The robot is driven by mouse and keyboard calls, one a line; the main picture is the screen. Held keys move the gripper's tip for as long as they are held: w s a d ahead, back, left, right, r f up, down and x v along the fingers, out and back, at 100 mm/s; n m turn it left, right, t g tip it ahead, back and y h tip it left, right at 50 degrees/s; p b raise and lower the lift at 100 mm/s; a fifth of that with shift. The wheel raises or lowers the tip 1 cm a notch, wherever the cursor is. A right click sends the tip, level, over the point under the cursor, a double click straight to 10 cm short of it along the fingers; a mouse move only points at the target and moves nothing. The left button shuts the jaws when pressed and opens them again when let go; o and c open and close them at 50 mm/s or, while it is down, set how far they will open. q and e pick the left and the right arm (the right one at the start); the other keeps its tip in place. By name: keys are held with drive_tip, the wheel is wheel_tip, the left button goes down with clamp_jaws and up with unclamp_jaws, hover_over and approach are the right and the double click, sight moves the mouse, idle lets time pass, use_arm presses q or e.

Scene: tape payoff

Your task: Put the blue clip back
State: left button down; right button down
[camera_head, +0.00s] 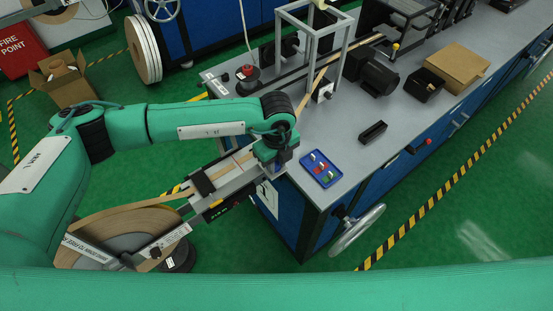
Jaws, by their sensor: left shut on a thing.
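My left gripper (281,163) points down at the end of the tape feed, just left of the blue tray. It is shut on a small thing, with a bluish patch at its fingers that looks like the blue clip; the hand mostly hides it. The blue tray (333,179) lies on the near corner of the grey bench and holds small clips, including a red clip (319,168) and a green one. A tan tape (176,197) runs from the large reel (95,222) to the feed under my gripper. My right gripper is not in view.
A black holder (373,132) lies on the bench right of the tray. A grey frame, motor (379,78), black bin (425,85) and cardboard box (458,66) stand farther back. A handwheel (357,230) sticks out below the front edge.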

use_arm(q)
drive_tip(key=shift+f+b, duration=0.25)
drive_tip(key=shift+b, duration=0.05)
drive_tip(key=c, duration=1.2)
unclamp_jaws()
drive_tip(key=shift+r, duration=0.1)
drive_tip(key=shift+r, duration=0.1)
drive_tip(key=shift+r+p, duration=0.2)
drive_tip(key=shift+p, duration=0.2)
drive_tip(key=shift+w+r+b, duration=0.1)
drive_tip(key=shift+r+b, duration=0.25)
wheel_tip(320, 180, up, 11)
drive_tip(key=b, duration=0.2)
